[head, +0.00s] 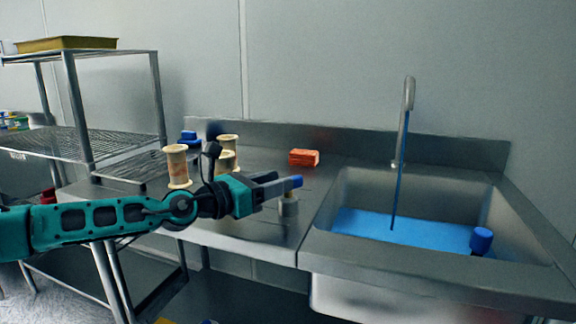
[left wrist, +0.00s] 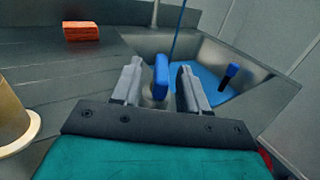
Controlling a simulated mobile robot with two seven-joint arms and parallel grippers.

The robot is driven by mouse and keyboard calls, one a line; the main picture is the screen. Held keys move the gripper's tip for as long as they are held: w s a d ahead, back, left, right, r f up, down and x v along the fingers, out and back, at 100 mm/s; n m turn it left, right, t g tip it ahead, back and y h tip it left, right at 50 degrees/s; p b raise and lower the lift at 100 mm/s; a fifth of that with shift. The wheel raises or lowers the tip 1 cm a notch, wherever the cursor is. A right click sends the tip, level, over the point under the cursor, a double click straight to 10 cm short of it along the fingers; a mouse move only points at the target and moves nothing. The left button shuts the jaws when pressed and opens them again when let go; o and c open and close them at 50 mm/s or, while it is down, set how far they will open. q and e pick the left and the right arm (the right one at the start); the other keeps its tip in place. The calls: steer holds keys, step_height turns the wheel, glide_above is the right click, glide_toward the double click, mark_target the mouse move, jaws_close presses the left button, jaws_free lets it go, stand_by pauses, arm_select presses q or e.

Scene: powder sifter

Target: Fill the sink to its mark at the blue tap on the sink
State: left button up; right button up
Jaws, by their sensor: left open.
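The steel sink (head: 500,210) is at the right in the head view, with blue water (head: 370,225) in its basin. A thin blue stream (head: 400,170) runs from the tall spout (head: 408,95) into the water. The blue tap handle (head: 296,181) tops a short grey post (head: 288,206) on the counter left of the sink. My left gripper (head: 277,187) is open at the handle. In the left wrist view, the handle (left wrist: 161,75) stands between the two jaws; contact cannot be told. The fill mark cannot be made out. My right gripper is not in view.
A blue-topped piece (head: 481,240) is at the basin's right side. An orange block (head: 304,157) lies behind the gripper. Cream spools (head: 177,166) stand on the counter to the left. A wire shelf (head: 75,145) with a yellow tray (head: 65,44) is at far left.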

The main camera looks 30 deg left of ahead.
arm_select(q)
steer(key=p+x, duration=0.1)
steer(key=x, duration=0.1)
steer(key=shift+w+d+r+p, duration=0.2)
steer(key=shift+w+d+p, duration=0.1)
steer(key=shift+p, duration=0.1)
steer(key=shift+w+d+f, duration=0.15)
steer(key=shift+w+f, duration=0.1)
steer(key=shift+w, duration=0.2)
jaws_close()
